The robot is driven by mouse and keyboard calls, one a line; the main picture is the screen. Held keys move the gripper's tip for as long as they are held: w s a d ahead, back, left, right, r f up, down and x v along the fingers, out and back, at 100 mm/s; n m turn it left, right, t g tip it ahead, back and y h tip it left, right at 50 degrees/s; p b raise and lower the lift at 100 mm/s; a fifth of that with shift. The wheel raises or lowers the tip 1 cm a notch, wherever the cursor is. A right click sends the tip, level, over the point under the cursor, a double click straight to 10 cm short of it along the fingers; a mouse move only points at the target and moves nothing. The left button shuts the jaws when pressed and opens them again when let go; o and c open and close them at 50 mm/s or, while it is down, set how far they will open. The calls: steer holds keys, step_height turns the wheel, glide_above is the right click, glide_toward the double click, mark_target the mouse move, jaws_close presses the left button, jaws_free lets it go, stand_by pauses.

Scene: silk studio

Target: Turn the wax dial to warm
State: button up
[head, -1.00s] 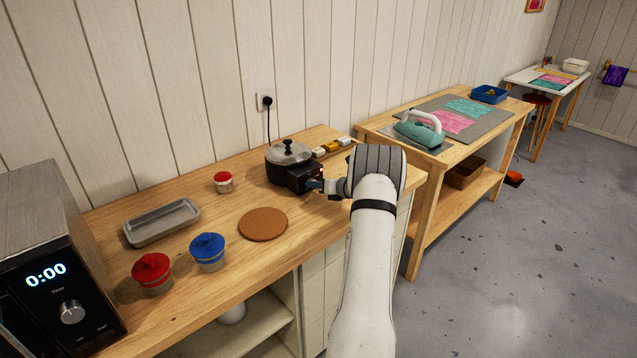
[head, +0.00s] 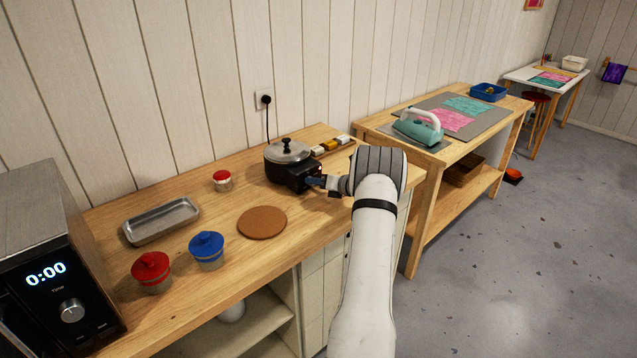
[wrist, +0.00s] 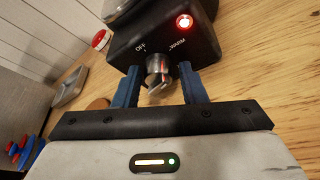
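A red light (wrist: 184,21) glows on the pot's front. My gripper (head: 318,183) is at the pot's front. In the wrist view its two blue fingers (wrist: 160,88) stand on either side of the dial, with a narrow gap showing on each side. I cannot tell exactly where the dial points. In the head view the dial is hidden by my gripper.
Small blocks (head: 331,145) lie right of the pot. The microwave (head: 50,265) stands at left.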

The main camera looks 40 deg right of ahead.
steer(key=shift+o, duration=1.1)
steer(key=shift+a+f, duration=0.15)
steer(key=b+v, duration=0.1)
steer(key=v, duration=0.7)
steer(key=shift+b, duration=0.4)
steer(key=shift+w, duration=0.1)
